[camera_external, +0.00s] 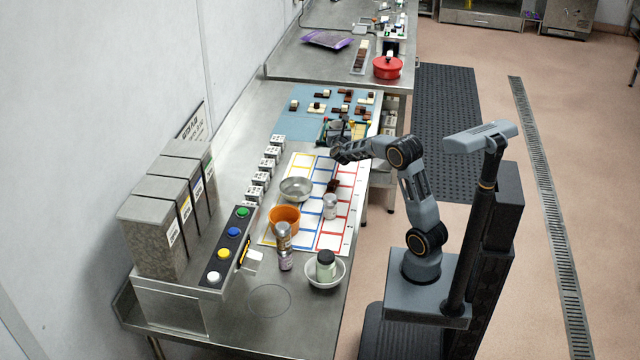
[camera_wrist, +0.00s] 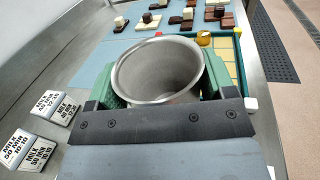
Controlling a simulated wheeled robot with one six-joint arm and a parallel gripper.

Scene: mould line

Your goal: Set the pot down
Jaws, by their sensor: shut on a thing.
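A steel pot (camera_wrist: 158,72) with a wide round rim sits between the two green fingers of my gripper (camera_wrist: 160,88) in the wrist view. The gripper is shut on it. The pot looks empty, and its opening faces up towards the camera. Its base is hidden, so I cannot tell whether it touches the table. In the external view my gripper (camera_external: 342,138) is over the far right part of the near steel table (camera_external: 230,140), beside the blue mat; the pot is hard to make out there.
A blue mat (camera_external: 285,125) with chocolate pieces lies beyond the gripper. A chart (camera_external: 300,165) of coloured frames holds a steel bowl (camera_external: 296,188), an orange container (camera_external: 284,219) and a jar (camera_external: 330,206). Milk boxes (camera_external: 265,165) line the left. A red pot (camera_external: 387,68) stands on the far table.

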